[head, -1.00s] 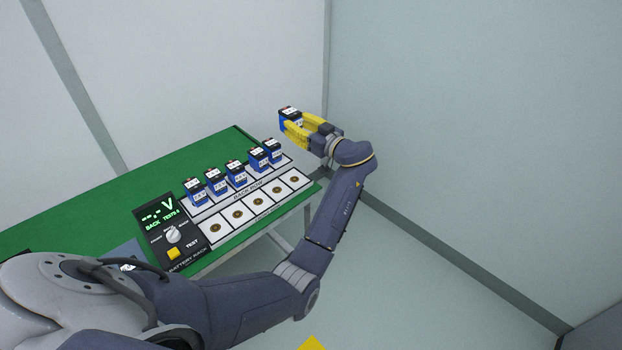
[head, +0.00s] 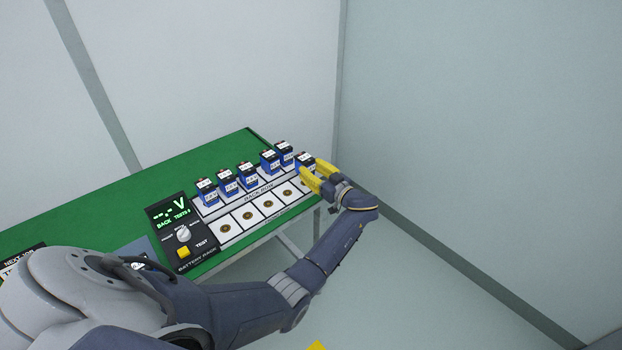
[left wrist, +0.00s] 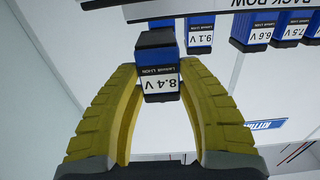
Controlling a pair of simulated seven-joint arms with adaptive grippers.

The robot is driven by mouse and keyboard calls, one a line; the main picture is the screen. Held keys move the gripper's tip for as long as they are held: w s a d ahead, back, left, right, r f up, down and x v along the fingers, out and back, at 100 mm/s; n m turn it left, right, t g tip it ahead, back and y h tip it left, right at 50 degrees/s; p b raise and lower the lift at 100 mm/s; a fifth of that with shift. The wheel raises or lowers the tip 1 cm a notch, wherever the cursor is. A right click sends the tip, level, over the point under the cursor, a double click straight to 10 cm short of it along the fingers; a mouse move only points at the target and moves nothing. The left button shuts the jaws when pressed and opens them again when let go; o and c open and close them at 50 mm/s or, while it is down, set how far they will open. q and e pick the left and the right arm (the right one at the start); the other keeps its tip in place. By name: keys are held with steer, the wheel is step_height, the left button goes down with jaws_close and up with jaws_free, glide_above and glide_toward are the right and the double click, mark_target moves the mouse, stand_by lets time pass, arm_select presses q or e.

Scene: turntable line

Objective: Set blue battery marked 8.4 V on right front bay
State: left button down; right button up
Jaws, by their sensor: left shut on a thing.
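The blue battery marked 8.4 V (left wrist: 161,84) is upright between the yellow fingers of my left gripper (left wrist: 160,76). In the head view the battery (head: 305,158) is at the right end of the rack, beside the last back-row battery. My left gripper (head: 316,174) is shut on it. The right front bay is mostly hidden behind the gripper fingers. I cannot tell whether the battery touches the bay. The other front bays (head: 248,215) show empty, each with a round contact. My right gripper is not in view.
Several blue batteries stand in the back row (head: 247,176), close to the held one; a 9.1 V battery (left wrist: 201,36) shows just behind it. The tester panel (head: 176,228) with knob and yellow button is at the rack's left. The green table (head: 110,195) is clear behind.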

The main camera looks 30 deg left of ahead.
arm_select(q)
steer(key=shift+f, duration=1.85)
steer(key=shift+f, duration=0.1)
steer(key=c, duration=0.9)
jaws_free()
steer(key=v, duration=1.2)
